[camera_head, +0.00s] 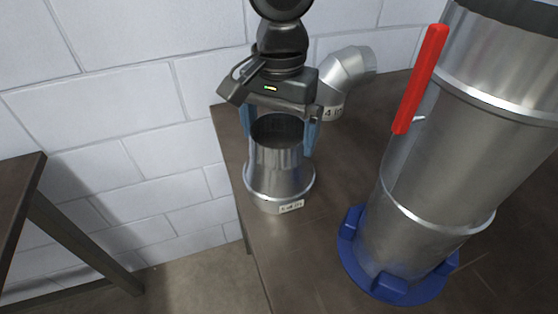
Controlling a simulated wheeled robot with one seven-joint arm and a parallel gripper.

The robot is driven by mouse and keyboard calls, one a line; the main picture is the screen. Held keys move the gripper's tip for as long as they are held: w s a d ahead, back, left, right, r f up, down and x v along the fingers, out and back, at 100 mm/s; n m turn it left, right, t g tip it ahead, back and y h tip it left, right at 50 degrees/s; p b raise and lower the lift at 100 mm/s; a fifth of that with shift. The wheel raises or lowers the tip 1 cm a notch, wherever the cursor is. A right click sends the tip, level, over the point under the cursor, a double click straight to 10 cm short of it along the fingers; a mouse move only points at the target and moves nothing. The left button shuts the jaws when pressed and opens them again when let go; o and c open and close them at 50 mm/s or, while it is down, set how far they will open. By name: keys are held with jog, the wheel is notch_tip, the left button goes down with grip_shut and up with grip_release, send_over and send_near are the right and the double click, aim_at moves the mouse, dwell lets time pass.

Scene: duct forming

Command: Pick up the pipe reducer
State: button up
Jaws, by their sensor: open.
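The pipe reducer (280,178) is a shiny metal piece, wide at the base and narrower at its open top, with a small label low on its front. It stands upright on the dark table near the left edge. My gripper (279,137) is open and comes down from above. Its blue fingers are on the left and right of the reducer's narrow top. I cannot tell whether they touch the metal. The far side of the reducer's rim is partly hidden under the gripper body.
A metal elbow (346,80) with a label stands behind on the right. A large metal duct (440,150) with a red handle (420,80) stands in a blue base (387,287) at right. The table (305,250) is clear in front. A white block wall is behind.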

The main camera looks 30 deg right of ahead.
jog(key=shift+c, duration=0.5)
jog(key=c, duration=1.3)
jog(key=shift+o, duration=0.2)
